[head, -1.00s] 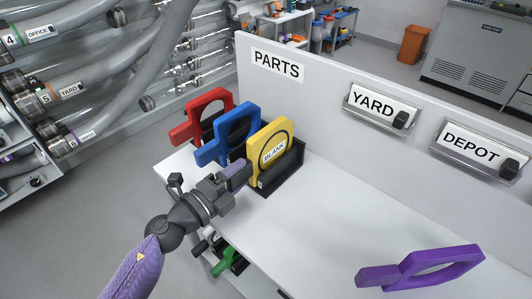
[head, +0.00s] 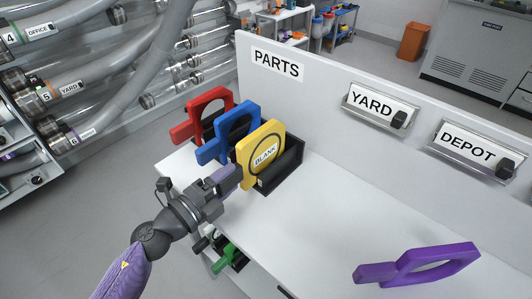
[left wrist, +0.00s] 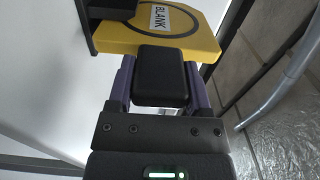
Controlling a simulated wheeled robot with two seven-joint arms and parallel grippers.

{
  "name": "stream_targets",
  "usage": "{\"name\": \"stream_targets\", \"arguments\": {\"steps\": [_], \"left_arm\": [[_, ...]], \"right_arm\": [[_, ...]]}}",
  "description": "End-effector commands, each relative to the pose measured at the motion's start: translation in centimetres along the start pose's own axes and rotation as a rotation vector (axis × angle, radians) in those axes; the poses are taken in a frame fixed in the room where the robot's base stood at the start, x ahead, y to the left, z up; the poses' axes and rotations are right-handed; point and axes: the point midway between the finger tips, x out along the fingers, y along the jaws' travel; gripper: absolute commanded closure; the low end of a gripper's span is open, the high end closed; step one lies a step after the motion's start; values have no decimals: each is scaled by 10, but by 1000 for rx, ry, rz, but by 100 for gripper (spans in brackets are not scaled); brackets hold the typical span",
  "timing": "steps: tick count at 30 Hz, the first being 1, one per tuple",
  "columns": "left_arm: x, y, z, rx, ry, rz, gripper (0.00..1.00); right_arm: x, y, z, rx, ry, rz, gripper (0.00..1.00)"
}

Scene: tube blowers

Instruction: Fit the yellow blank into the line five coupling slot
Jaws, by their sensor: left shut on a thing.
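The yellow blank (head: 262,152), a plate with a ring and the label BLANK, stands at the front of the black rack (head: 285,170) on the white bench. My left gripper (head: 229,178) is shut on its near end. The left wrist view shows the yellow blank (left wrist: 170,38) beyond the purple fingers, with a black block (left wrist: 162,76) between them. Line five (head: 60,90), labelled 5 YARD, is among the grey tubes at the left. I cannot make out its coupling slot clearly. My right gripper is not in view.
Red (head: 204,112) and blue (head: 236,130) ring-shaped parts stand beside the blank. A purple ring part (head: 425,265) is at the right of the bench, and a green part (head: 228,257) sits lower down. A PARTS panel (head: 277,64) backs the bench. Open floor lies at the left.

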Motion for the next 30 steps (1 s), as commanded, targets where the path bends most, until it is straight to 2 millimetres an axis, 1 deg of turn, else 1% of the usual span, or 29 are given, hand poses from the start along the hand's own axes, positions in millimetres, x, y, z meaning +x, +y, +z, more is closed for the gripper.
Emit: {"name": "stream_targets", "arguments": {"steps": [12, 30], "left_arm": [[-5, 0, 0, 0, 0, 0, 100], [-64, 1, 0, -2, 0, 1, 100]], "right_arm": [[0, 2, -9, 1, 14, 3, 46], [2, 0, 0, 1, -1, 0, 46]]}}
